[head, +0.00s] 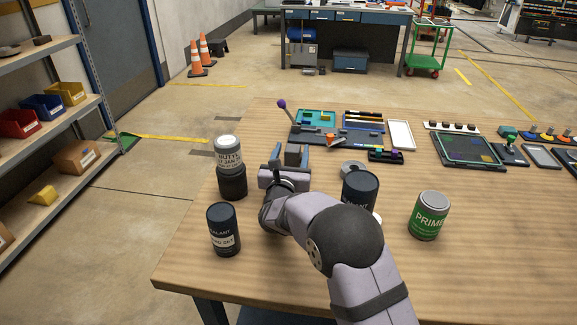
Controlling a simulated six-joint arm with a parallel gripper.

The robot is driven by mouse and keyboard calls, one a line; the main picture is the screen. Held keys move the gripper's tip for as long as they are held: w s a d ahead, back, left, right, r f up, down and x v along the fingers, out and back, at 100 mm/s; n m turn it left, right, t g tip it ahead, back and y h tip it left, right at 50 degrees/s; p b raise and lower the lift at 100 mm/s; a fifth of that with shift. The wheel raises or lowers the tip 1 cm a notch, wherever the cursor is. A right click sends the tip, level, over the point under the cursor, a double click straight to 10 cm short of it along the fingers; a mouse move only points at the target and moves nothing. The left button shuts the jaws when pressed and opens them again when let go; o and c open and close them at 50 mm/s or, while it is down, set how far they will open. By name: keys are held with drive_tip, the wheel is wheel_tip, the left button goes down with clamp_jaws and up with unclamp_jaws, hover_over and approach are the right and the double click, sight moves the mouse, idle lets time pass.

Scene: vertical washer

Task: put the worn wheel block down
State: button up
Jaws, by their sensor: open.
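My gripper (290,157) is open over the left part of the wooden table (310,285), pointing away from the camera. A small dark grey block (293,154) shows between its two fingers and may be the worn wheel block. I cannot tell whether it rests on the table, and its lower part is hidden by the gripper. A grey round piece (352,168) lies right of the gripper, partly hidden behind a dark can.
A grey-topped can (229,155) stands on a dark can (232,183) left of my gripper. Dark cans (223,229) (360,190) and a green can (429,215) stand nearby. Trays and tools (335,125) fill the back. The front right table is clear.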

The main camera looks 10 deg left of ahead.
sight(288, 164)
drive_tip(key=shift+s+b, duration=0.35)
drive_tip(key=shift+s, duration=2.6)
